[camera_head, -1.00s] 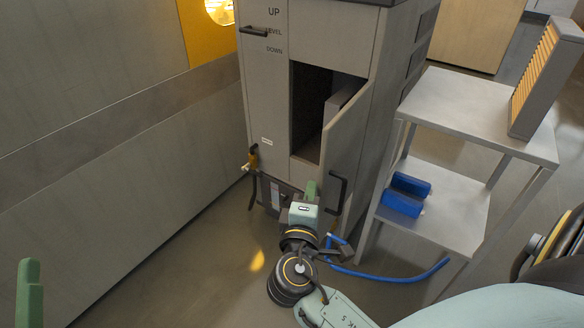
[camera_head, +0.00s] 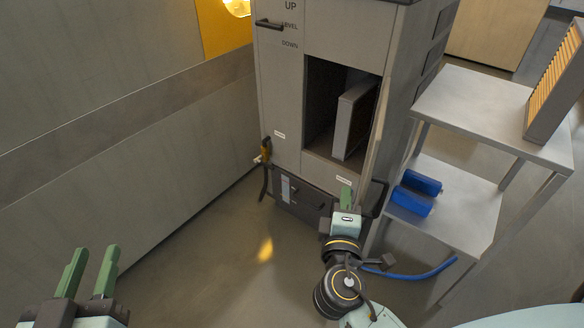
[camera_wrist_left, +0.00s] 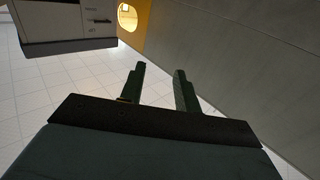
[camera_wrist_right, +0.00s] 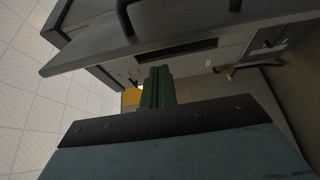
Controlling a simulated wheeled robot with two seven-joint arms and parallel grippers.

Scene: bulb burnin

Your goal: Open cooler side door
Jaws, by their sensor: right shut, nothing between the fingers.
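The grey cooler (camera_head: 280,95) stands in the middle of the head view. Its side door (camera_head: 374,135) is swung well out to the right and seen nearly edge-on, with a dark handle (camera_head: 378,198) low on its outer face. The open compartment shows a grey panel-like filter (camera_head: 352,118) standing inside. My right gripper (camera_head: 347,196) is shut and empty, in front of the cooler beside the door's lower edge; I cannot tell whether it touches. In the right wrist view the door (camera_wrist_right: 150,32) spans above the shut fingers. My left gripper (camera_head: 88,272) is open and empty at lower left.
A metal side table (camera_head: 480,105) stands right of the cooler, with a slatted filter (camera_head: 555,85) on top and blue cylinders (camera_head: 412,200) on its lower shelf. A blue hose (camera_head: 410,272) lies on the floor. A grey wall (camera_head: 100,120) runs along the left.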

